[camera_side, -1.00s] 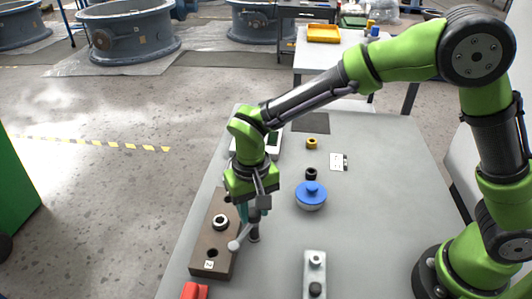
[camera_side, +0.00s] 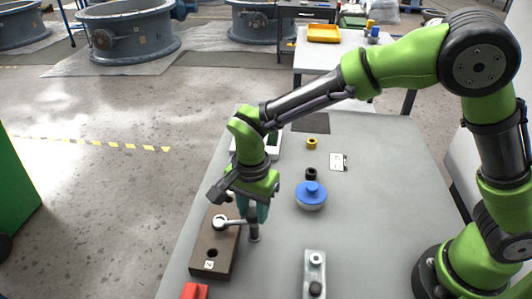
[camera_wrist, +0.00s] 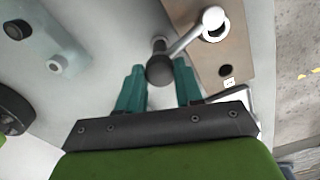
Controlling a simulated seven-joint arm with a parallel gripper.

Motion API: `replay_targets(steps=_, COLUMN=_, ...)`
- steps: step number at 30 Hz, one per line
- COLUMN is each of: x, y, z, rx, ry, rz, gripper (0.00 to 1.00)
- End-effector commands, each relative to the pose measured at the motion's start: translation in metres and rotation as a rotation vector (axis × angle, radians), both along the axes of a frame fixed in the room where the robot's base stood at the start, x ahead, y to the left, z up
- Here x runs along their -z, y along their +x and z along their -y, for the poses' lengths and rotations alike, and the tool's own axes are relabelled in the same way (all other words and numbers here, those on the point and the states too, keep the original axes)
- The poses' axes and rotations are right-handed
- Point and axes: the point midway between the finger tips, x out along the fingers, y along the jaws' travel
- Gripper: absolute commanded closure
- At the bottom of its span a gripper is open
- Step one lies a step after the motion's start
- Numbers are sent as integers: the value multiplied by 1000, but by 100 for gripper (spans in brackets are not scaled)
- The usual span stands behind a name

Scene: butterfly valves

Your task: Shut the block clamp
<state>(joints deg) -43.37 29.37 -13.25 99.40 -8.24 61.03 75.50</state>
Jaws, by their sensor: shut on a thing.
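The block clamp is a brown block (camera_side: 214,255) on the table, with a pale-ringed hole, a dark hole and a small label. It also shows in the wrist view (camera_wrist: 222,52). A metal lever (camera_side: 238,221) with a pale ball end reaches from a dark upright post (camera_side: 254,234) to the block. In the wrist view the ball (camera_wrist: 213,17) overlaps the ringed hole; I cannot tell whether it touches. My gripper (camera_wrist: 160,75) has its teal fingers on either side of the post's dark round knob (camera_wrist: 159,69) and is shut on it. The side view partly hides this grip.
A blue-lidded pot (camera_side: 311,196), a black ring (camera_side: 311,173) and a yellow ring (camera_side: 311,142) stand to the right. A pale plate with knobs (camera_side: 315,275) lies near the front, and a red block (camera_side: 195,291) at front left. The table's right half is mostly clear.

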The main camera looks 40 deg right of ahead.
Motion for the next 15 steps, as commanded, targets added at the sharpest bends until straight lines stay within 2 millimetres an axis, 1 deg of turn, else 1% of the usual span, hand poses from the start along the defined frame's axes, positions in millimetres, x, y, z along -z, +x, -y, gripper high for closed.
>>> replay_targets(steps=7, x=-2, y=0, z=0, rx=154, ry=1, rz=2, gripper=100)
replay_targets(steps=15, x=-2, y=0, z=0, rx=237, ry=2, rz=1, gripper=100)
